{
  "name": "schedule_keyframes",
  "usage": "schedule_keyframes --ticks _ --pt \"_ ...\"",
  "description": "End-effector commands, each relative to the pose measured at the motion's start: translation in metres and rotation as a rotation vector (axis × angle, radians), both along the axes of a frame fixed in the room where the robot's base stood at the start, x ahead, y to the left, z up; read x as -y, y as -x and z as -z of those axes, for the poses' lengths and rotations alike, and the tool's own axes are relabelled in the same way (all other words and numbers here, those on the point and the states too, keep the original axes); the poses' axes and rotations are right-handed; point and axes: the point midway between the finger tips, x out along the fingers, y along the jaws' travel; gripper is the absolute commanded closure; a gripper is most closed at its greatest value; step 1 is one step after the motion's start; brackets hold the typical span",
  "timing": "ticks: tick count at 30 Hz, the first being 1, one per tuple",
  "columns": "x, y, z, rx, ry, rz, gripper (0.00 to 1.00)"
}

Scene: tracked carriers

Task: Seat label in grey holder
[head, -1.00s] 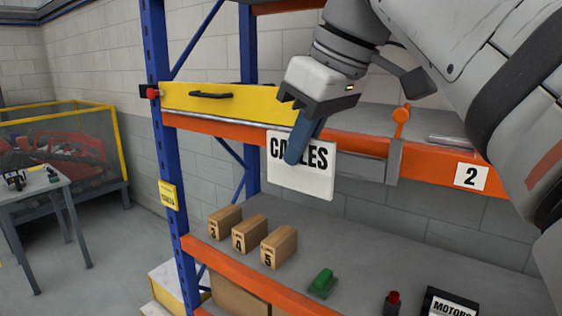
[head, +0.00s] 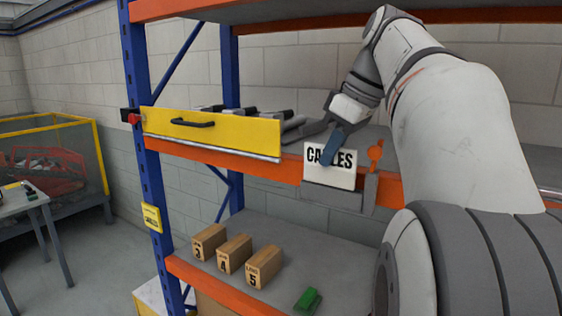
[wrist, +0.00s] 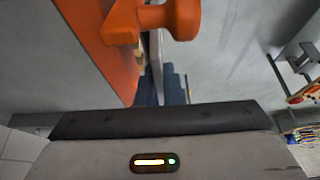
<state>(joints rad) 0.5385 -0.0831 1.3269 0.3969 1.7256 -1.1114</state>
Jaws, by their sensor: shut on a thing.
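The label (head: 345,178) is a white card with black "CABLES" lettering, partly covered by a blue finger. My gripper (head: 328,158) is shut on its upper part and holds it nearly upright in front of the orange shelf beam. The grey holder (head: 340,201) hangs on that beam, with a raised plate at its right end. The label's lower edge meets the holder's upper part in the head view; I cannot tell whether it is inside. In the wrist view, my blue fingers (wrist: 160,92) show beyond the gripper body, and the label is hard to make out.
An orange knob (head: 376,153) stands just right of the label, and close ahead in the wrist view (wrist: 170,18). A yellow drawer (head: 215,133) with a black handle is to the left. Several cardboard boxes (head: 235,254) and a green object (head: 307,299) are on the shelf below.

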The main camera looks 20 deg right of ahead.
Motion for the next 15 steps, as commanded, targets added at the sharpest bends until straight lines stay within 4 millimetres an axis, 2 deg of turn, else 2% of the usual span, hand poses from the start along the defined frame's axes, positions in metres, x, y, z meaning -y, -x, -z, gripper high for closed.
schedule_keyframes --ticks 2,6,9,15 --pt "0.011 -0.008 -0.002 -0.003 -0.002 0.004 1.0" --pt "0.008 -0.005 0.022 -0.003 -0.002 0.002 1.0" --pt "0.008 -0.006 0.032 -0.001 -0.002 0.002 1.0" --pt "0.008 -0.006 0.036 -0.001 -0.001 0.002 1.0"
